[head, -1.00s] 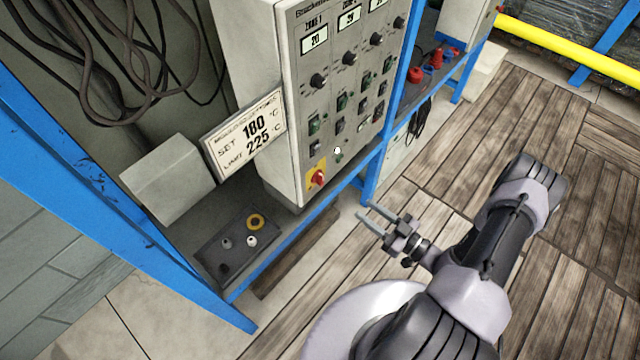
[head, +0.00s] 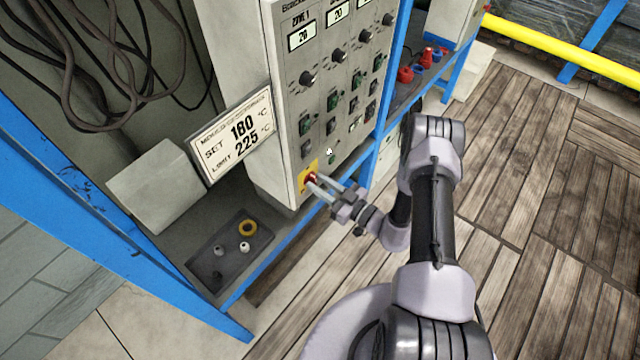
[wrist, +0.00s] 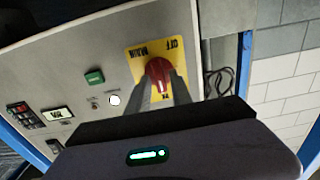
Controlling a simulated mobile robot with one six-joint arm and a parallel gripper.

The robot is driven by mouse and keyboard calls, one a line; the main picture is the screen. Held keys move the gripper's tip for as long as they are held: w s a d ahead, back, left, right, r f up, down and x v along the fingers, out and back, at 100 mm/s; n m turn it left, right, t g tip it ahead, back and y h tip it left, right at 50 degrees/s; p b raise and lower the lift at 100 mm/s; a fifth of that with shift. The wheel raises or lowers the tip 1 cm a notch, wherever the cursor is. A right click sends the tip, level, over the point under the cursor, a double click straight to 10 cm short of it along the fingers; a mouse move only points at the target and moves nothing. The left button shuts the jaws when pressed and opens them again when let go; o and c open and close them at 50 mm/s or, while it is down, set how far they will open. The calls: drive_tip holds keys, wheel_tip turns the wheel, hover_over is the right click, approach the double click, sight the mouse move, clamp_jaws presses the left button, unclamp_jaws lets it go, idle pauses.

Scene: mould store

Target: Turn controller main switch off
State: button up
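The controller (head: 285,120) is a light grey cabinet with a panel of dials, buttons and displays. Its main switch is a red rotary knob (head: 311,178) on a yellow plate (head: 301,184) at the panel's lower left corner. The wrist view shows the knob (wrist: 158,72) and the yellow plate (wrist: 136,58) with upside-down lettering, MAIN, OFF and ON. My gripper (head: 318,183) is at the knob, one finger on each side of it. The fingers look apart in the wrist view (wrist: 161,84); whether they touch the knob is unclear. The knob's exact setting is hard to read.
A sign (head: 236,137) reading 180 and 225 leans left of the cabinet by a grey box (head: 157,185). A dark tray (head: 208,255) with small parts sits on the shelf below. Blue frame posts (head: 393,75) stand close by. The wooden floor at right is open.

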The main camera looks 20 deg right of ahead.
clamp_jaws()
drive_tip(key=shift+n, duration=0.4)
drive_tip(key=n, duration=0.2)
drive_tip(key=shift+s+n+b, duration=0.1)
drive_tip(key=shift+n+b, duration=0.3)
drive_tip(key=n, duration=0.4)
drive_tip(key=shift+a+f+n+b, duration=0.1)
drive_tip(key=shift+a+n+b, duration=0.05)
drive_tip(key=shift+n+b, duration=0.15)
drive_tip(key=n+b, duration=0.1)
drive_tip(key=n, duration=0.8)
drive_tip(key=shift+s+f, duration=0.1)
drive_tip(key=shift+f, duration=0.05)
drive_tip(key=shift+n, duration=0.5)
drive_tip(key=shift+o, duration=1.6)
unclamp_jaws()
